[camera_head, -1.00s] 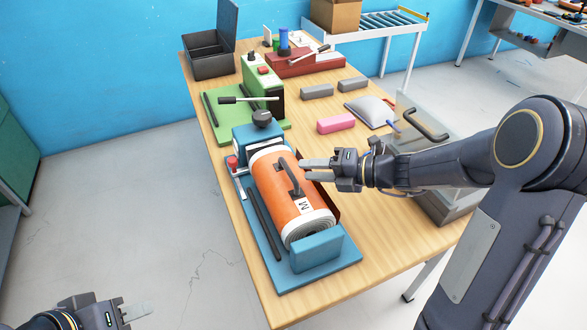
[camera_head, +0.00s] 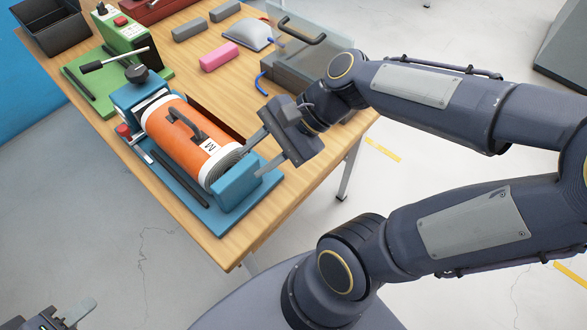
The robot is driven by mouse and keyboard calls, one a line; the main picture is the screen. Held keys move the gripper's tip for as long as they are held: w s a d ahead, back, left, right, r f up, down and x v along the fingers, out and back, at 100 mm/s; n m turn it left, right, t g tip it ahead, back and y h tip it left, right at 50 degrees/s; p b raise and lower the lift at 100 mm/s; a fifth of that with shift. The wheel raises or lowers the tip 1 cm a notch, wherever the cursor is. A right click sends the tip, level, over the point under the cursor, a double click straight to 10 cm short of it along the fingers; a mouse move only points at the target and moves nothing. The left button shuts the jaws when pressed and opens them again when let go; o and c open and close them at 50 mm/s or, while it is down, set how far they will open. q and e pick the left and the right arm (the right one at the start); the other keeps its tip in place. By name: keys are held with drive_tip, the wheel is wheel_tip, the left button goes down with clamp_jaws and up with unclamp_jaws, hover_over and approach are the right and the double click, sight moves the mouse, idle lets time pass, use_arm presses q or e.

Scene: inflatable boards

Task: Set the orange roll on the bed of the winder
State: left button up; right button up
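The orange roll (camera_head: 178,139) has white ends, a black handle on top and a white label marked M. It lies on the blue winder, between the blue housing (camera_head: 139,92) with a black knob and the blue end block (camera_head: 236,182). The winder's base plate (camera_head: 226,218) rests on the wooden table. My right gripper (camera_head: 254,158) is open and empty, its two fingers spread beside the near end of the roll, by the end block. Whether a finger touches the block is unclear. My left gripper (camera_head: 84,312) is at the bottom left, away from the table and partly cut off.
A green machine (camera_head: 122,36) with a lever stands behind the winder. A pink block (camera_head: 219,56), grey blocks (camera_head: 188,29) and a grey cushion (camera_head: 248,34) lie further back. A grey case (camera_head: 305,62) is at the table's right. A black box (camera_head: 55,30) stands at the far left corner.

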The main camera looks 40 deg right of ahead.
drive_tip(key=s+d+f+n+t+h, duration=0.1)
drive_tip(key=s+n+h, duration=0.4)
drive_tip(key=n, duration=0.8)
drive_tip(key=shift+s+d+f+n+t, duration=0.4)
drive_tip(key=shift+d+f, duration=0.35)
drive_tip(key=shift+d, duration=0.45)
